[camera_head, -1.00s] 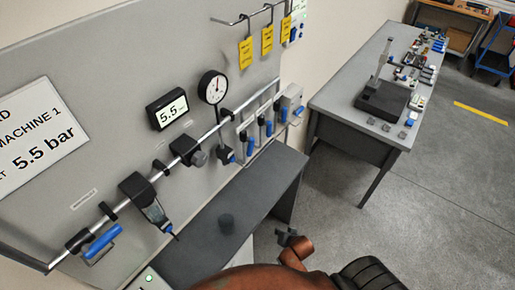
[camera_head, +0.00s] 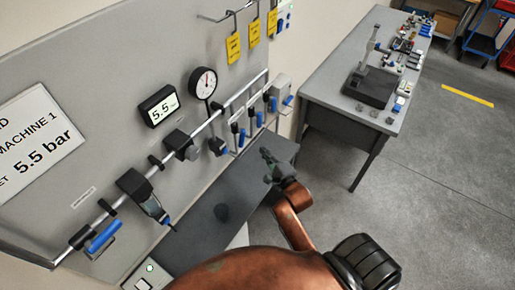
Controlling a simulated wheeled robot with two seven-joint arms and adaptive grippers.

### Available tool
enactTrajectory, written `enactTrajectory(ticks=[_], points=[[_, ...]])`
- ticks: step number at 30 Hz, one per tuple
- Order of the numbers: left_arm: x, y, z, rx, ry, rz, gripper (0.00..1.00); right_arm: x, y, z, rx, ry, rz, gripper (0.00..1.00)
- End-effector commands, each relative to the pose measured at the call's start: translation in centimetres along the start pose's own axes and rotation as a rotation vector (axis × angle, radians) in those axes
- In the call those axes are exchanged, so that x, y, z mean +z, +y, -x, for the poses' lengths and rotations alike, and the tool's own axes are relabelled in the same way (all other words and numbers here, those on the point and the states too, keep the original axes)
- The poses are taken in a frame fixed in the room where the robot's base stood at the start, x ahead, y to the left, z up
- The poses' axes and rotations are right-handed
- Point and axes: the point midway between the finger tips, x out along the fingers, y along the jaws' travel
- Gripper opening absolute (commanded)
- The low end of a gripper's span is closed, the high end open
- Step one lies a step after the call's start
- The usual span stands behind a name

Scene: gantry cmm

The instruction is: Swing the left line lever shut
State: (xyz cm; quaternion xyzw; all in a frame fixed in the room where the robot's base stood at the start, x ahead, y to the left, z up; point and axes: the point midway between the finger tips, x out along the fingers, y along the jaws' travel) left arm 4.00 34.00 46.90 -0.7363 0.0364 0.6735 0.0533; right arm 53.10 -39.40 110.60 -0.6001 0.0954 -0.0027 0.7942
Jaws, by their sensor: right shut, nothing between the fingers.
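The blue lever at the left end of the line (camera_head: 103,238) lies roughly along the silver pipe (camera_head: 126,198), low on the grey panel. Nothing touches it. My right gripper (camera_head: 266,156) is shut and empty, above the right part of the dark shelf under the panel. It is well to the right of the left lever and below several hanging blue levers (camera_head: 259,119); I cannot tell its exact distance from them. My left gripper is not in view.
A round gauge (camera_head: 203,82), a 5.5 display (camera_head: 159,106) and yellow tags (camera_head: 233,47) are on the panel. The dark shelf (camera_head: 190,235) juts out below. A grey workbench (camera_head: 335,85) stands at right. Open floor (camera_head: 430,200) lies in front of it.

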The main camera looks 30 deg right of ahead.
Motion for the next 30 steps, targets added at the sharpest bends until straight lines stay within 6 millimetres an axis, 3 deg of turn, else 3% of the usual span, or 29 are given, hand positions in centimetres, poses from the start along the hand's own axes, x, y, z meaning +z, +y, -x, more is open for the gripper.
enactTrajectory(ticks=[14,21,30], points=[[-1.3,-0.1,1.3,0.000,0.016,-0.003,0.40,0.0,-0.1,-9.3,0.003,0.000,0.005,0.00],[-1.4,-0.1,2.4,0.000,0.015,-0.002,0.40,3.1,0.1,-7.8,0.005,0.000,0.002,0.00],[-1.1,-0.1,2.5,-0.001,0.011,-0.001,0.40,3.8,0.2,-7.6,0.004,0.000,0.004,0.00]])
